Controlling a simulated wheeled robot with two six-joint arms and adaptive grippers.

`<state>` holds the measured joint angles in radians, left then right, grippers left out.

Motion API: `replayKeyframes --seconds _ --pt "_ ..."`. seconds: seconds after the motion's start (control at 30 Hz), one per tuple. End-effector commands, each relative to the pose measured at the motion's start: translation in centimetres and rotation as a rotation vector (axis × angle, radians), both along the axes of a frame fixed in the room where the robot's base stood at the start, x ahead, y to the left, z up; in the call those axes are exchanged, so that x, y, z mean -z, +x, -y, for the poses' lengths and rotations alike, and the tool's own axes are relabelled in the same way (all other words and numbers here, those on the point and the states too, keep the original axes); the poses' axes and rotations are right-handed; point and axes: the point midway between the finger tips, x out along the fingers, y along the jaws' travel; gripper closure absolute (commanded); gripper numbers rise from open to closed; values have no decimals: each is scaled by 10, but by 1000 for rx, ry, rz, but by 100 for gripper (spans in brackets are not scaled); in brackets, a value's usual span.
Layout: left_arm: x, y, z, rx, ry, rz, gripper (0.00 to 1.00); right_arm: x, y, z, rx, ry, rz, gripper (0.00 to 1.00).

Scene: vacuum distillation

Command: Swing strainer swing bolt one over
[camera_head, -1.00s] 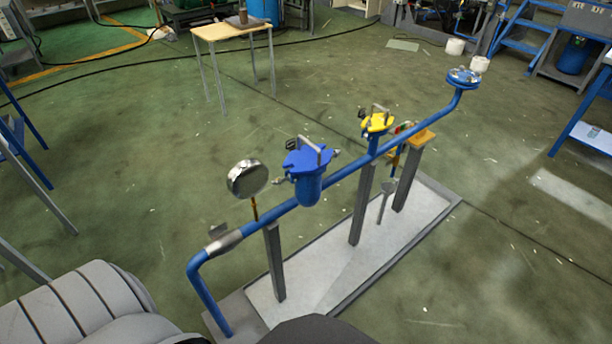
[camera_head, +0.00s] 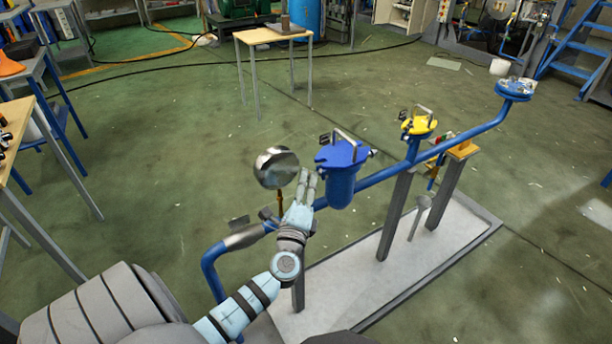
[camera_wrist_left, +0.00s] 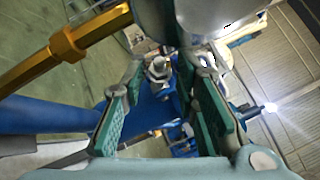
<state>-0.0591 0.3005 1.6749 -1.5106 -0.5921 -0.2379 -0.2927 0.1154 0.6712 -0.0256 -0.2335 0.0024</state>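The blue strainer (camera_head: 340,185) stands on the blue pipe, its lid with a grey handle on top (camera_head: 346,146). My left gripper (camera_head: 308,178) is just left of the strainer, beside the gauge stem, fingers pointing up towards the lid. In the left wrist view the gripper (camera_wrist_left: 165,88) is open, with a green-lined finger on each side. A metal swing bolt with a nut (camera_wrist_left: 158,70) shows beyond and between the fingers, against blue metal. I cannot tell whether a finger touches it, nor which numbered bolt it is. My right gripper is not in view.
A round gauge (camera_head: 276,167) stands close beside the left gripper; its brass stem (camera_wrist_left: 65,45) is near the left finger in the wrist view. A yellow-topped valve (camera_head: 419,125) and a flange (camera_head: 515,88) are farther along the pipe. Open floor surrounds the skid.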

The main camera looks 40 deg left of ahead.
Motion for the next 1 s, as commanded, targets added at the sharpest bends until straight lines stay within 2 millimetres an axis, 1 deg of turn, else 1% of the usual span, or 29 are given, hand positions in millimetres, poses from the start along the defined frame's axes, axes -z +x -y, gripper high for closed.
replayKeyframes --seconds 0.03,0.1,0.2,0.5,0.67,0.7,0.8,0.87,0.97,1.0 --pt "-1 7 -4 1 2 1 72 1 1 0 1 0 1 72" --pt "-2 14 -8 1 1 0 72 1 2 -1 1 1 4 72" --pt "-3 21 -13 0 0 0 72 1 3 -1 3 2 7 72" --pt "-4 23 -14 1 -1 -1 72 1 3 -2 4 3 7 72" --pt "-4 23 -14 1 -1 -1 98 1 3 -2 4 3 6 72" --pt "-4 23 -14 1 -1 -1 100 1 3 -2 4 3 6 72" --pt "-4 23 -14 1 -1 -2 100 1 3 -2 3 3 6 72" --pt "-6 23 -14 1 2 -11 100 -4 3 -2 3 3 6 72" --pt "-13 24 -14 0 12 -54 100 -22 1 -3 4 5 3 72" --pt "-17 24 -14 1 19 -77 100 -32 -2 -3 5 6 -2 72"
